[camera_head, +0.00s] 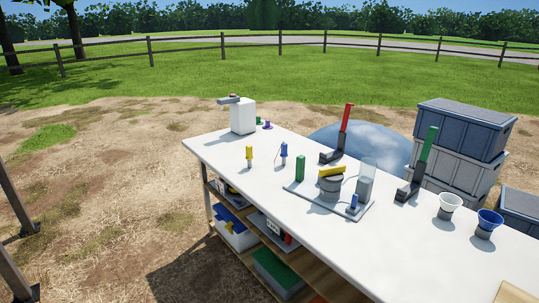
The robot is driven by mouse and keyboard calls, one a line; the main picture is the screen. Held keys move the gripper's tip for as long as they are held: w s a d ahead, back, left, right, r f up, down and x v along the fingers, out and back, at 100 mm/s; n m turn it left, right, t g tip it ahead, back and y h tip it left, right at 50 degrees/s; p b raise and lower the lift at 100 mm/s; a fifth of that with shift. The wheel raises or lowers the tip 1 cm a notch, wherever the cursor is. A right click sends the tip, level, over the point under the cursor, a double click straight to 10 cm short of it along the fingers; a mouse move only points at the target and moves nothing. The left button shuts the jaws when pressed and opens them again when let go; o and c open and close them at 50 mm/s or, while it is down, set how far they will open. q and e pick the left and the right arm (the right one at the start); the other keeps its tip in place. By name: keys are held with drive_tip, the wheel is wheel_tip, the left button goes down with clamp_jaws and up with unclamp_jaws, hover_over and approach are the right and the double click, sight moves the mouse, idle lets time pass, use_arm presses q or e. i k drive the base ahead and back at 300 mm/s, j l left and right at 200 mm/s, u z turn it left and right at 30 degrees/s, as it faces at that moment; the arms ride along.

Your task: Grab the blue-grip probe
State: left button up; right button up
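The blue-grip probe (284,152) appears to be the small upright item with a blue upper part, standing on the white table (225,152) left of the green cylinder. A similar item with a yellow grip (249,154) stands to its left, with a clear gap between them. Another small blue item (353,203) stands on the front right of the grey tray; it is too small to tell exactly what it is. Neither of my grippers is in view, and nothing touches the blue-grip probe.
The grey tray (319,202) bears a green cylinder (300,167), a grey round pot (329,187) with a yellow bar, and a clear panel. Red-handled (345,124) and green-handled (428,146) tools stand behind. White (449,203) and blue (489,219) cups are right. A white container (242,118) stands far left.

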sight(284, 154)
drive_tip(key=i+j+z, duration=0.1)
drive_tip(key=z, duration=0.35)
drive_tip(key=j+z, duration=0.15)
drive_tip(key=z, duration=0.25)
drive_tip(key=i+j+z, duration=0.1)
drive_tip(key=z, duration=0.35)
drive_tip(key=j+z, duration=0.45)
drive_tip(key=j, duration=0.35)
drive_tip(key=j+z, duration=0.15)
drive_tip(key=j, duration=0.65)
drive_tip(key=j+z, duration=0.15)
drive_tip(key=j, duration=0.6)
drive_tip(key=k, duration=0.05)
